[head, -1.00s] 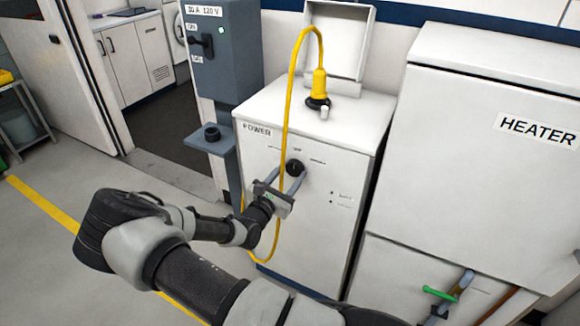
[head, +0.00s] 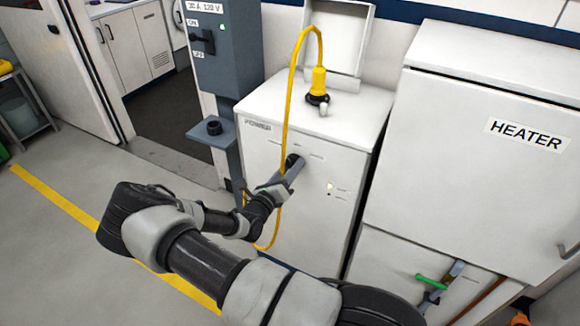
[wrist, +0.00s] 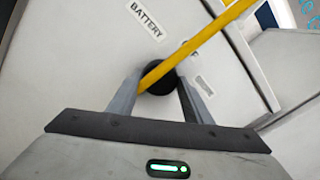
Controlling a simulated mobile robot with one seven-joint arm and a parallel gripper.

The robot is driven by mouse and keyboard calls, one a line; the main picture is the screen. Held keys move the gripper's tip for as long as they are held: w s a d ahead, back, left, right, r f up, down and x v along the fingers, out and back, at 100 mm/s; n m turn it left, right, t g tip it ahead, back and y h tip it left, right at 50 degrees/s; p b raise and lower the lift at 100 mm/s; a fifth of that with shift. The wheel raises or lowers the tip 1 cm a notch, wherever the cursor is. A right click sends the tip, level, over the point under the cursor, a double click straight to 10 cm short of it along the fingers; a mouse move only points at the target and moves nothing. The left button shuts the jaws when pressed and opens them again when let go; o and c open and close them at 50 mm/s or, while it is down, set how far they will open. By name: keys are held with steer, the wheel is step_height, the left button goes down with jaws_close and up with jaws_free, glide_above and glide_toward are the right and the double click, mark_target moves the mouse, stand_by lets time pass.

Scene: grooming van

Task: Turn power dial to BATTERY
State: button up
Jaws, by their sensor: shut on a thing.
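The black power dial (head: 292,161) is on the front of the white cabinet marked POWER (head: 262,160). My gripper (head: 290,170) is at the panel with its fingers around the dial, shut on it and rolled well over. In the wrist view the round dial (wrist: 158,82) sits between the two grey fingertips. The BATTERY label (wrist: 146,20) is above the dial there. In the head view the hand and fingers hide part of the dial, and its pointer mark cannot be made out.
A yellow cable (head: 288,95) loops from a yellow plug (head: 319,80) on the cabinet top and passes in front of the dial, close to my fingers. A small light (head: 330,187) glows on the panel. The HEATER cabinet (head: 480,170) stands right, a grey switch box (head: 211,60) left.

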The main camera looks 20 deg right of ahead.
steer(key=shift+n, duration=0.6)
steer(key=o, duration=1.1)
steer(key=shift+c, duration=0.2)
steer(key=v, duration=1.7)
steer(key=shift+s, duration=0.2)
steer(key=shift+a, duration=0.1)
